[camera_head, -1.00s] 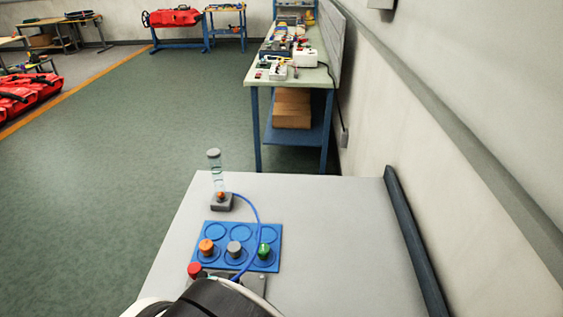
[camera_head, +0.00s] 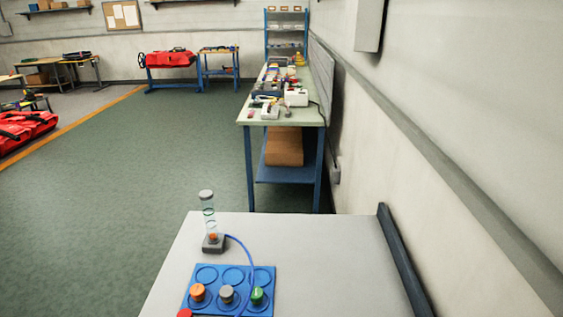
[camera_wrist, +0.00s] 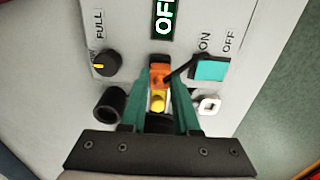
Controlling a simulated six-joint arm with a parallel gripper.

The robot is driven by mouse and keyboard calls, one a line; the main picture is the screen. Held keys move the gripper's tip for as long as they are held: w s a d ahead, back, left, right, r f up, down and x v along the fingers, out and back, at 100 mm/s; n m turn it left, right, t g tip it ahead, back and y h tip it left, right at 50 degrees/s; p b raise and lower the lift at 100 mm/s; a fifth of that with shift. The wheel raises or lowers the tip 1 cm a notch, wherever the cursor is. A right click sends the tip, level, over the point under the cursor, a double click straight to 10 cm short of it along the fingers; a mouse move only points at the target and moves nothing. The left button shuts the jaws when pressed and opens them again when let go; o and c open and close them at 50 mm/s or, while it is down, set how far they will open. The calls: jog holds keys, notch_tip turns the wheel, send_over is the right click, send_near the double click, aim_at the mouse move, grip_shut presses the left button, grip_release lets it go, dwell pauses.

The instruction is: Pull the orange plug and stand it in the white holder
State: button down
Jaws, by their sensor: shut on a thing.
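In the wrist view my gripper (camera_wrist: 160,88) has its two green fingers closed on the orange plug (camera_wrist: 159,75), in front of a light grey control panel. A dark lead runs from the plug toward the upper right. A yellow round part (camera_wrist: 158,101) shows between the fingers below the plug; I cannot tell whether it belongs to the plug. Whether the plug is still seated in a socket is hidden by the fingers. The white holder (camera_wrist: 208,104), a small squarish ring with an opening, is on the panel right of the fingers and looks empty. The head view shows none of these.
The panel has a lit OFF display (camera_wrist: 164,18), a black knob (camera_wrist: 105,64), a teal switch (camera_wrist: 210,68) and a black round port (camera_wrist: 110,103). In the head view, a blue tray (camera_head: 213,284) with coloured caps and a clear cylinder (camera_head: 208,215) stand on a grey tabletop (camera_head: 320,260).

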jog(key=shift+r, duration=1.9)
jog(key=w+a, duration=0.9)
jog(key=a, duration=0.2)
jog(key=shift+w+a, duration=0.25)
jog(key=shift+a, duration=0.05)
jog(key=shift+f, duration=3.35)
jog(key=shift+f, duration=1.05)
